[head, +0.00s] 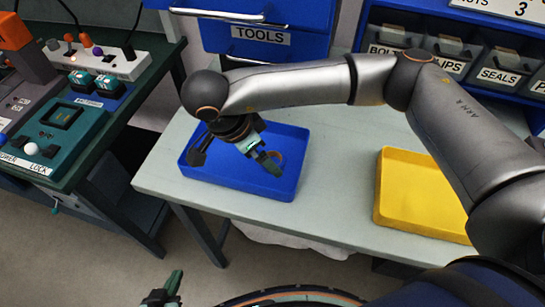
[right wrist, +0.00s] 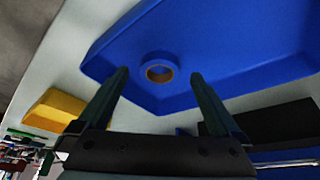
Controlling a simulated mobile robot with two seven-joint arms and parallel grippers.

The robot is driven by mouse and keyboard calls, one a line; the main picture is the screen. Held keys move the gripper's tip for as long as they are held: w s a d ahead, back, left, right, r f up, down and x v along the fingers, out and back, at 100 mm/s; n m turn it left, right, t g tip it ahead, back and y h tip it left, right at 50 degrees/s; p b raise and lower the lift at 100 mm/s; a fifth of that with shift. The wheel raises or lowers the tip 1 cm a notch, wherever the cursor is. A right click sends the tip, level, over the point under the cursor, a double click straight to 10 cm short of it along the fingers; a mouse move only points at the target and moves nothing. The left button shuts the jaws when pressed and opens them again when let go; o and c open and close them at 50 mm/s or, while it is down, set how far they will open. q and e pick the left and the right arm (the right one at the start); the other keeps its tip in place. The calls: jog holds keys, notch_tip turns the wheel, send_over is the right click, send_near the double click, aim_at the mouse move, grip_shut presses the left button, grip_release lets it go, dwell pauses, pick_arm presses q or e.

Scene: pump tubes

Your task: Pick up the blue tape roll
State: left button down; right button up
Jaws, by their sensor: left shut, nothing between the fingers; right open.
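The blue tape roll (right wrist: 148,68), with a brown core, lies in the blue tray (right wrist: 110,55). In the right wrist view it sits ahead of and between the open fingers of my right gripper (right wrist: 158,78), with nothing held. I cannot tell the exact gap between the fingers and the roll. My left gripper (head: 173,286) is shut and empty at the bottom of the head view, far from the tray.
A yellow tray (head: 420,200) stands on the right of the pale table (head: 330,205), with bare tabletop between the trays. A blue TOOLS drawer unit (head: 265,38) and labelled bins (head: 450,50) stand behind. A dark green bench with devices (head: 60,125) is at left.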

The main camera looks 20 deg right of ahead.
aim_at(279, 153)
jog(key=shift+x, duration=1.25)
jog(key=c, duration=1.3)
